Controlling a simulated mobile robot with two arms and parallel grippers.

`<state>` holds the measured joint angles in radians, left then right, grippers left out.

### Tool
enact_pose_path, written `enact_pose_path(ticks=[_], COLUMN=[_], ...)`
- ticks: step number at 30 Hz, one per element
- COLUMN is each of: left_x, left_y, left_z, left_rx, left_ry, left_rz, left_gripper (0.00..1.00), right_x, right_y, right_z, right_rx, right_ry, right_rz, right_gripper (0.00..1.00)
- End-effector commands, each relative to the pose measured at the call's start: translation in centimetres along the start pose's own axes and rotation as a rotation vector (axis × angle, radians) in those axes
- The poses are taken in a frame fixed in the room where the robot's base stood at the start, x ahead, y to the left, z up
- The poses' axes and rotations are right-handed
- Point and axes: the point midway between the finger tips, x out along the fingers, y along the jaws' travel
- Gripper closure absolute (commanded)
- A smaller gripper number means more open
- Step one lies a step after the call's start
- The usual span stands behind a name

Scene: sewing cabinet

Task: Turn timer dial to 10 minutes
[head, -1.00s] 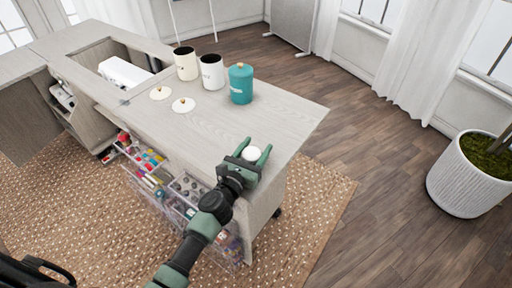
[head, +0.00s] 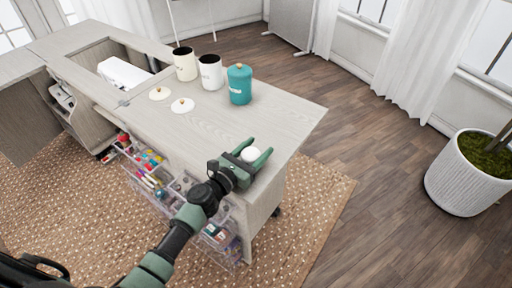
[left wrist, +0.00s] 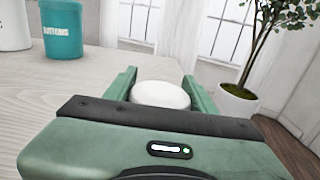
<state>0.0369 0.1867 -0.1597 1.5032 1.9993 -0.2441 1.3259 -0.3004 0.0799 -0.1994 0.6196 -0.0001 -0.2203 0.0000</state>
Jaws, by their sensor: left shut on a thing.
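The timer (head: 250,154) is a small round white thing near the front right corner of the cabinet top. It also shows in the left wrist view (left wrist: 160,94), between the two green fingers. My left gripper (head: 254,156) is shut on it, one finger on each side. The dial's markings cannot be read in either view, and the timer's lower part is hidden by the gripper. My right gripper is not in view; a dark part of my body shows at the lower left.
On the cabinet top (head: 215,125) stand a teal lidded canister (head: 240,86), two open white canisters (head: 211,73) (head: 186,65) and two loose lids (head: 182,105) (head: 159,93). Clear drawers (head: 150,180) of sewing supplies are below the front edge. A potted plant (head: 465,175) stands right.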

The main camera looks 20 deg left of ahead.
Motion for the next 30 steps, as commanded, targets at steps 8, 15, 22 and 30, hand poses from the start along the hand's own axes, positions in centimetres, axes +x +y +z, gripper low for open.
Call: enact_pose_path(ticks=[8,15,22,30], left_x=[-0.01,-0.01,-0.01,-0.01], left_y=[-0.21,-0.25,-0.27,-0.3], left_z=[-0.04,-0.04,-0.04,-0.05], left_rx=[0.0,0.0,0.0,-0.001], left_ry=[0.0,0.0,0.0,0.0], left_rz=[-0.073,-0.073,-0.073,-0.073], left_gripper=[0.85,0.85,0.85,0.85], right_x=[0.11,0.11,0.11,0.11], right_y=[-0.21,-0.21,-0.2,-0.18], right_z=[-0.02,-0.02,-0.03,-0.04], right_rx=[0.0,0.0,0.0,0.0], right_ry=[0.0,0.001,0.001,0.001], right_rz=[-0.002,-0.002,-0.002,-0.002], right_gripper=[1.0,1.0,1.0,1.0])
